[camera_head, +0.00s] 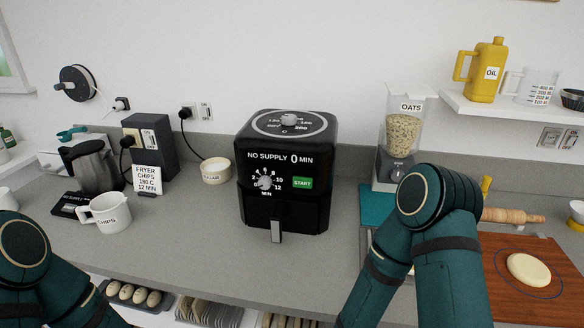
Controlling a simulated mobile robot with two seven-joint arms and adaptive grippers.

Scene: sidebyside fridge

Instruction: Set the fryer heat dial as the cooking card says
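The black air fryer (256,207) stands on the counter in the middle. Its heat dial (290,119) is a grey knob on the top, ringed by numbers up to 200; which number it points to is too small to tell. The front has a minute dial (265,183), a green START button (302,183) and a display (284,158) reading NO SUPPLY 0 MIN. The cooking card (147,180) reads FRYER CHIPS 180 C 12 MIN. My arms show at the lower left and lower right; both grippers are out of view.
A dark switched socket box (150,145) stands behind the card. A CHIPS jug (105,212) and kettle (92,165) are at left, a small bowl (216,170) left of the fryer. An OATS dispenser (403,140) stands right. The counter before the fryer is clear.

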